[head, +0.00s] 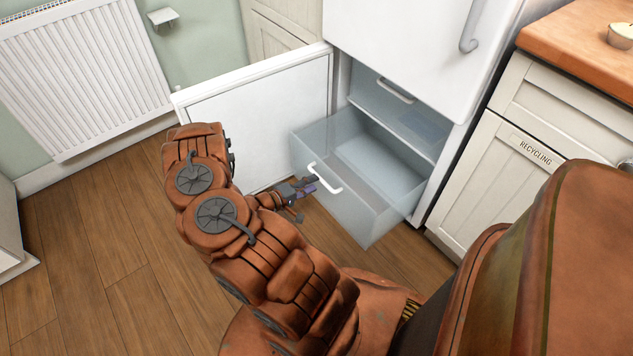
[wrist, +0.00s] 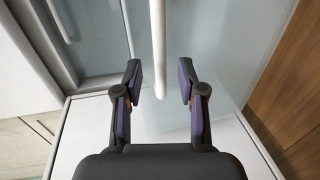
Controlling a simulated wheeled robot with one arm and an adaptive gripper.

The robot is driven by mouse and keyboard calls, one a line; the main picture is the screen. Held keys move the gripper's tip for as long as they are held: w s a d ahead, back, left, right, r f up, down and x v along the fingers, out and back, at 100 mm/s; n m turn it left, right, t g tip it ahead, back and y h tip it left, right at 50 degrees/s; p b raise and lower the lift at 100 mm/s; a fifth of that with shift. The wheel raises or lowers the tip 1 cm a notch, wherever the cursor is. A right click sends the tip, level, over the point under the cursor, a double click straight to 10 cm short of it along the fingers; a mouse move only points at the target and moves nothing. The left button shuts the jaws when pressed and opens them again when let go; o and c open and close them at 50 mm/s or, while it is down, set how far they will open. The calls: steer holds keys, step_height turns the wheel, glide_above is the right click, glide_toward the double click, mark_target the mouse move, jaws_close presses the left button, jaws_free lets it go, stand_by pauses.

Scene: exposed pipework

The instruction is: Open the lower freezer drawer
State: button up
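The lower freezer drawer (head: 350,212) is a clear, bluish bin. It stands pulled out well beyond the white freezer body, and its inside shows from above. Its white bar handle (head: 325,179) is on the front face. My gripper (head: 304,193) is beside that handle, in front of the drawer. In the wrist view the handle (wrist: 158,45) runs down from the top, its end between the spread fingers of my gripper (wrist: 159,82). Gaps show on both sides, and no finger visibly grips it.
The white freezer door (head: 262,118) stands open left of the drawer. An upper compartment handle (head: 396,91) shows above it. The recycling cabinet (head: 515,165) is on the right, a radiator (head: 85,75) at the left. Wooden floor (head: 110,250) is clear at left.

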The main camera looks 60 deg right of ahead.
steer(key=v, duration=0.8)
steer(key=shift+a, duration=0.25)
steer(key=shift+w+r, duration=0.1)
steer(key=shift+w, duration=0.1)
